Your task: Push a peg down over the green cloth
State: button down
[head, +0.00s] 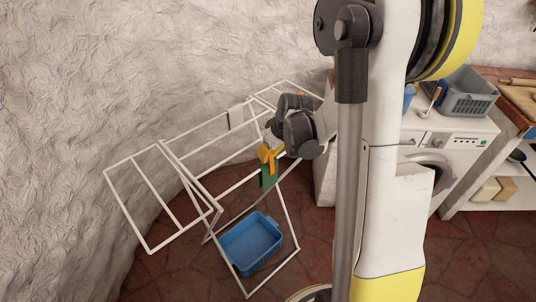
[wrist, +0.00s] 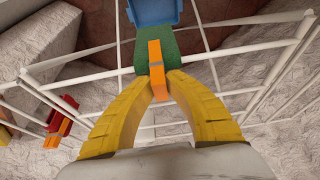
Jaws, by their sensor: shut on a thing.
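The green cloth (head: 265,180) hangs over a white rail of the drying rack (head: 150,250). In the wrist view the cloth (wrist: 183,43) lies just beyond my fingertips. My gripper (wrist: 158,85) has its two yellow fingers closed on an orange peg (wrist: 156,58). The peg stands out past the fingertips and overlaps the cloth in the picture. I cannot tell whether its legs straddle the rail and cloth.
A blue basket (head: 250,243) stands on the floor under the rack. Red and orange objects (wrist: 60,128) show at the left in the wrist view. A washing machine (head: 435,145) with a grey crate (head: 468,97) stands at right.

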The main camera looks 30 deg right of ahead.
jog(key=c, duration=1.4)
grip_release()
jog(key=a+v, duration=0.1)
jog(key=v, duration=1.1)
jog(key=s+a+r+t+b, duration=0.1)
jog(key=s+a, duration=0.3)
jog(key=a, duration=0.1)
jog(key=s+a+m+b, duration=0.1)
jog(key=s+a, duration=0.3)
jog(key=a, duration=0.1)
jog(key=s+a+r+m+t+b, duration=0.1)
jog(key=s+a, duration=0.4)
jog(key=shift+a+r+t+h, duration=0.15)
jog(key=shift+r+t+h, duration=0.15)
jog(key=shift+h, duration=0.1)
